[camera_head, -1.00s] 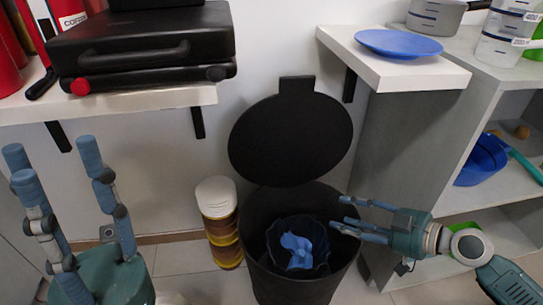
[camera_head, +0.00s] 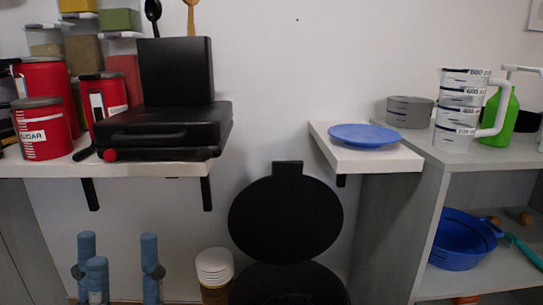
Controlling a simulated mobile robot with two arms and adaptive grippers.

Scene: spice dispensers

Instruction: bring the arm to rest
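My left gripper (camera_head: 120,255) shows at the bottom left, with only its blue-grey fingers in view. The fingers point up and stand well apart, with nothing between them, so it is open and empty. They are in front of the wall, below the left shelf. My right gripper is not in view.
The left shelf (camera_head: 190,168) bears a black appliance (camera_head: 180,128) and red canisters (camera_head: 42,130). A black bin with a raised lid (camera_head: 285,218) stands near a stack of cups (camera_head: 214,267). A small shelf with a blue plate (camera_head: 364,135) juts out at right.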

